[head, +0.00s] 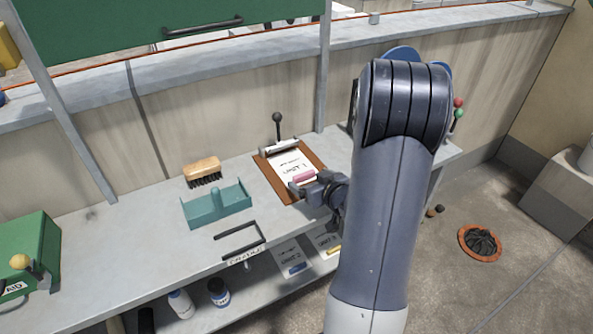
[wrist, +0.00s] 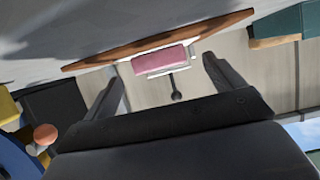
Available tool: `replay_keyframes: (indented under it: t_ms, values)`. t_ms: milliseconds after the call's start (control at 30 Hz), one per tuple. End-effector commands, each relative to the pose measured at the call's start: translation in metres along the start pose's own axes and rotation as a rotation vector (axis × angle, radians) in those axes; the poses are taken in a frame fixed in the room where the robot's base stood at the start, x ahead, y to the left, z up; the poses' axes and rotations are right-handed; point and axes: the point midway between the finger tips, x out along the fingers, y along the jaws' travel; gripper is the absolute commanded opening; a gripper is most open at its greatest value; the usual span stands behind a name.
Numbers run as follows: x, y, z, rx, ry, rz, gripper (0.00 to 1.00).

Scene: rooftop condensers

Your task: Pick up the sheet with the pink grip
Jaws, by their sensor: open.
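The sheet (head: 288,164), marked UNIT 1, lies on a brown clipboard (head: 264,172) on the grey bench. Its pink grip (head: 304,178) is at the near end of the sheet. In the wrist view the pink grip (wrist: 160,59) lies ahead, between the lines of my two fingers, with the clipboard edge (wrist: 95,62) beside it. My gripper (head: 305,187) is at the near right of the clipboard, close to the pink grip. It is open and empty in the wrist view (wrist: 163,68). My arm hides part of the bench to the right.
A brush (head: 203,170), a teal tray (head: 213,209) and a black-handled holder (head: 240,242) stand left of the clipboard. A dark knobbed lever (head: 277,122) rises behind it. The lower shelf holds sheets with a blue grip (head: 291,268) and a yellow grip (head: 333,250).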

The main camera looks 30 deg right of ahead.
Motion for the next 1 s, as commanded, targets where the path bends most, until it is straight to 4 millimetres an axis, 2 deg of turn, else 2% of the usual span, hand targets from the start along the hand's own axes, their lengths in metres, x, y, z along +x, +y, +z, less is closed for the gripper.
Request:
replay_keyframes:
  t_ms: [100, 200, 433, 1000]
  values:
    - [0.017, -0.001, 0.000, 0.000, -0.001, -0.001, 0.89]
    - [0.023, -0.001, 0.000, 0.001, -0.001, -0.001, 0.89]
    - [0.024, 0.000, 0.000, 0.001, 0.000, 0.000, 0.89]
    - [0.024, 0.000, 0.000, 0.001, -0.001, 0.000, 0.42]
